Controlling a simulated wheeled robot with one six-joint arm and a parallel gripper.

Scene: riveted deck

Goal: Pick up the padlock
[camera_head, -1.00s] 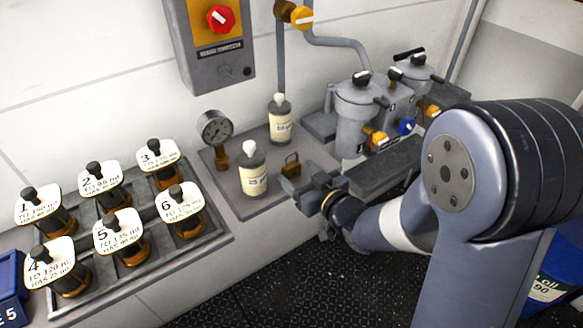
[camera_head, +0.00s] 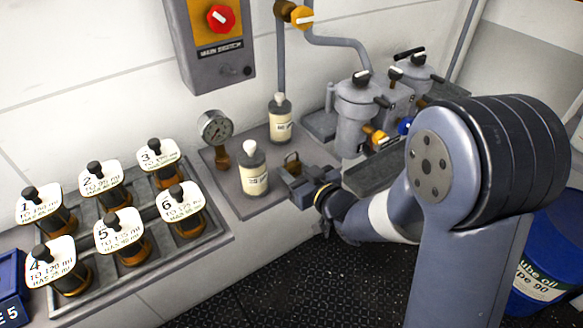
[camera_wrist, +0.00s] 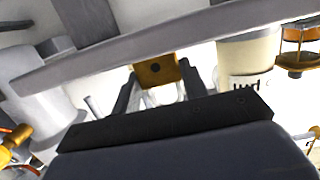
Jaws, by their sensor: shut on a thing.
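The brass padlock (camera_wrist: 157,71) sits between the two dark fingers of my gripper (camera_wrist: 160,85) in the wrist view. My gripper is shut on it. In the head view the padlock (camera_head: 292,164) shows as a small brown shape with its shackle up, mostly hidden by my gripper (camera_head: 294,178). It is at the right part of the grey shelf plate, just right of the front white bottle. I cannot tell whether the padlock touches the plate.
Two white bottles, one in front (camera_head: 253,174) and one behind (camera_head: 280,120), stand left of my gripper. A pressure gauge (camera_head: 215,128) stands further left. A rack (camera_head: 218,222) holds several labelled amber bottles. Grey canisters (camera_head: 355,115) with valves stand at the right.

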